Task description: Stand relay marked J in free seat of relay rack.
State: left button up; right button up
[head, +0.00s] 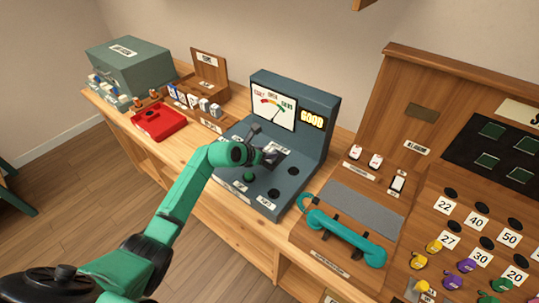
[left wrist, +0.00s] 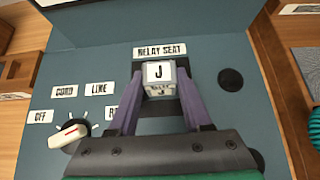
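Relay J (left wrist: 160,78) is a small pale block with a J on its top and side. It stands at the label RELAY SEAT on the blue-grey tester (head: 240,189). My left gripper (head: 270,155) reaches over the tester; in the left wrist view its two fingers (left wrist: 160,88) close on both sides of the relay. The head view hides most of the relay behind the gripper. The wooden relay rack (head: 209,67) stands left of the tester with several pale relays (head: 193,101) in a row. Its free seat is too small to make out. My right gripper is not in view.
The tester's lit sign (head: 312,119) reads GOOD beside a needle dial (head: 273,106). A red tray (head: 158,122) lies left of the tester, before a grey-green cabinet (head: 128,66). A teal handset (head: 345,238) lies at the right. Bare bench shows between tray and tester.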

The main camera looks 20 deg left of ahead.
aim_at(267, 151)
pick_arm(q)
grip_shut()
notch_tip(267, 151, up, 6)
jog(key=p, duration=0.5)
jog(key=shift+r+p, duration=0.1)
jog(key=shift+p, duration=0.2)
